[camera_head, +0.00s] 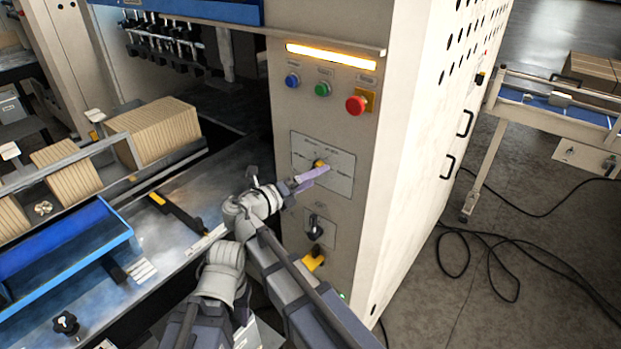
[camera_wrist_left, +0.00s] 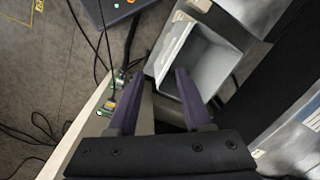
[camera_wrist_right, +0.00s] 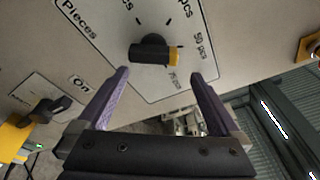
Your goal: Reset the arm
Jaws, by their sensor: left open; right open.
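My right gripper (camera_head: 309,178) is at the panel of the beige machine cabinet, beside the dial knob (camera_head: 320,164). In the right wrist view my right gripper (camera_wrist_right: 159,78) is open with nothing between its purple fingers. The black knob with a yellow tip (camera_wrist_right: 150,52) sits just beyond the fingertips, apart from them, its tip pointing right. My left gripper (camera_wrist_left: 158,78) is open and empty in the left wrist view, above a grey open bin (camera_wrist_left: 205,62). In the head view I cannot make out my left gripper's fingers.
Blue, green and red buttons (camera_head: 356,105) sit above the dial. A black switch (camera_head: 315,228) and a yellow part (camera_head: 313,260) sit below it. A blue tray (camera_head: 70,250) and stacked kraft pieces (camera_head: 155,130) lie left. Cables (camera_head: 500,245) cross the floor at right.

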